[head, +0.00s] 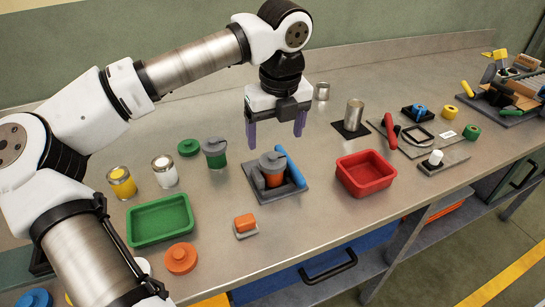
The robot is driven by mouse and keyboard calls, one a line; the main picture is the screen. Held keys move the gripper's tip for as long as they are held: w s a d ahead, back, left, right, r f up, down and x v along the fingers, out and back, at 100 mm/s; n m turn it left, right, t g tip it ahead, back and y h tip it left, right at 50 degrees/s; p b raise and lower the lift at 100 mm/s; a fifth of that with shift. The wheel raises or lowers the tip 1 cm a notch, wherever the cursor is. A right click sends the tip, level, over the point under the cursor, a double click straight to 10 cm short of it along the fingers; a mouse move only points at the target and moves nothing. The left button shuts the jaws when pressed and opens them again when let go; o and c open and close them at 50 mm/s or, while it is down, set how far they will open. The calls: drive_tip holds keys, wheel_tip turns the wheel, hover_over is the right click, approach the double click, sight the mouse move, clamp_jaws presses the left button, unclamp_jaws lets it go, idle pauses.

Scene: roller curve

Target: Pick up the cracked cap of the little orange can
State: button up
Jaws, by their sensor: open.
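The little orange can (274,180) stands in a dark grey square tray (262,194) near the middle of the bench. A grey cap (271,161) sits on top of it; a crack cannot be made out at this size. A dark grey part lies against the can's left side, and a blue rod (291,166) leans along its right side. My gripper (275,138) is open and empty, with its purple fingers pointing down. In the picture it hangs just above the can, apart from the cap.
A green can (216,158) with a grey cap, a white tin (164,172) and a yellow tin (121,184) stand left. A green tray (160,219) and an orange knobbed disc (181,258) are front left. A red tray (366,173) is right; an orange block (245,223) is in front.

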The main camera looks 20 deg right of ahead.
drive_tip(key=shift+w+a+f+p, duration=0.15)
drive_tip(key=shift+f+p, duration=0.2)
drive_tip(key=shift+f, duration=0.65)
drive_tip(key=shift+w+d+f+p, duration=0.1)
drive_tip(key=shift+f+p, duration=0.2)
drive_tip(key=shift+f, duration=0.7)
drive_tip(key=shift+w+a+f+p, duration=0.15)
drive_tip(key=shift+f+p, duration=0.2)
drive_tip(key=shift+f, duration=0.65)
drive_tip(key=shift+d, duration=0.1)
drive_tip(key=shift+c, duration=0.2)
drive_tip(key=c, duration=1.1)
drive_tip(key=shift+c, duration=0.2)
drive_tip(key=shift+r, duration=0.1)
wheel_tip(320, 180, up, 19)
drive_tip(key=b, duration=0.3)
wheel_tip(320, 180, up, 5)
drive_tip(key=p, duration=0.4)
hover_over(273, 155)
drive_tip(key=shift+s, duration=0.1)
